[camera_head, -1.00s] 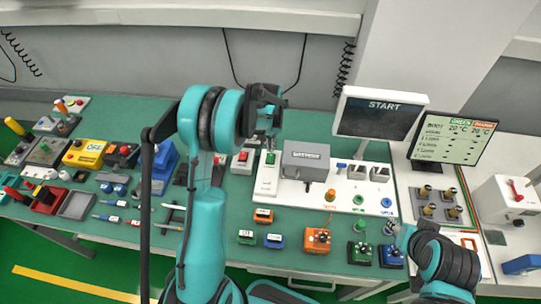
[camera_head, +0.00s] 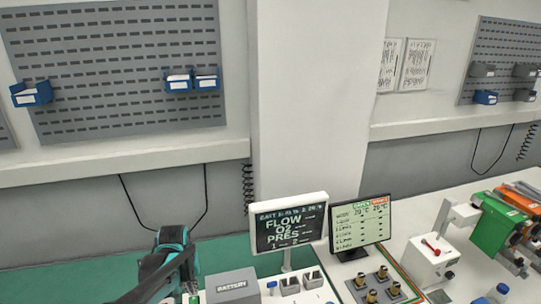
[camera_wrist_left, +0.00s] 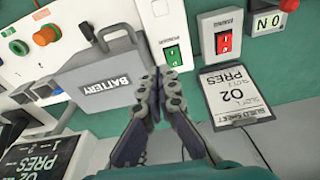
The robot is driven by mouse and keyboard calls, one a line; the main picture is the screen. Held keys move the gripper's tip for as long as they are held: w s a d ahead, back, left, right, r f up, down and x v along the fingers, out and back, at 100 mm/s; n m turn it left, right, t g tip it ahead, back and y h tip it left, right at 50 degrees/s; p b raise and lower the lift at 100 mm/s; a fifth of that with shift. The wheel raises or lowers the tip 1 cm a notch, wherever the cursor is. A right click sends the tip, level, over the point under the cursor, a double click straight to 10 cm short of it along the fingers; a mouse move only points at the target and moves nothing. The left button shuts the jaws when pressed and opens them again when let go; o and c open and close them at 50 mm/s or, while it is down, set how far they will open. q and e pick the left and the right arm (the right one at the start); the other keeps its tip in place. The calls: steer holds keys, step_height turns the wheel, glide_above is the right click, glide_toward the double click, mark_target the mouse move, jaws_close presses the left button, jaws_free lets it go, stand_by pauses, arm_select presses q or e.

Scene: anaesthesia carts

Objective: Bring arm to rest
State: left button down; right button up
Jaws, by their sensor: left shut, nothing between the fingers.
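My left gripper (camera_head: 168,264) is at the bottom left of the head view, dark with a teal part above, and partly cut off by the frame. In the left wrist view its fingers (camera_wrist_left: 168,100) are shut together and empty. They appear in front of the grey battery box (camera_wrist_left: 105,82) and a green rocker switch (camera_wrist_left: 172,56); I cannot tell any contact. The battery box (camera_head: 232,286) is also just right of the gripper in the head view. My right gripper is not in view.
A display reading FLOW, O2, PRES (camera_head: 289,226) and a second monitor (camera_head: 359,223) stand behind the panel. A white box (camera_head: 430,262) stands at right.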

arm_select(q)
steer(key=s+d+f+m+t+b, duration=0.1)
steer(key=s+d+t+b, duration=0.1)
steer(key=s+b, duration=0.3)
steer(key=s+d+f+m+t+b, duration=0.1)
steer(key=s+d+t+b, duration=0.2)
steer(key=s, duration=1.1)
steer(key=shift+d+f+b, duration=0.25)
steer(key=shift+d+b, duration=0.5)
steer(key=shift+b, duration=0.35)
steer(key=shift+s, duration=0.1)
